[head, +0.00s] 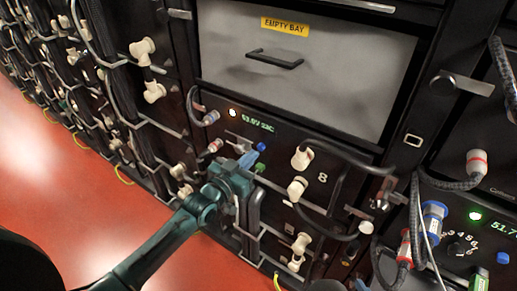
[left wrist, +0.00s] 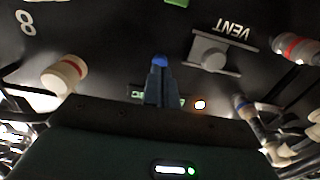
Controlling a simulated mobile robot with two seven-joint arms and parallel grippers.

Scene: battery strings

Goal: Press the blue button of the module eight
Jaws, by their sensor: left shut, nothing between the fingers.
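Module eight's dark panel bears a white 8 (head: 322,177) and a green readout (head: 257,121). Its small blue button (head: 261,146) sits below the readout. My left gripper (head: 249,158) is shut and empty, with its fingertips beside the button in the head view. In the left wrist view, the shut fingers (left wrist: 159,82) point at the panel, and the blue button (left wrist: 160,60) shows just past their tips, partly hidden by them. I cannot tell whether they touch it. The 8 (left wrist: 25,22) appears upside down there. My right gripper is not in view.
A VENT knob (left wrist: 210,50) and a cream connector (left wrist: 68,74) flank the fingers. A green button (head: 260,167) is just below. An EMPTY BAY drawer (head: 305,65) is above. Cream plugs and looping cables crowd the right. Another blue button (head: 502,257) is on the neighbouring module.

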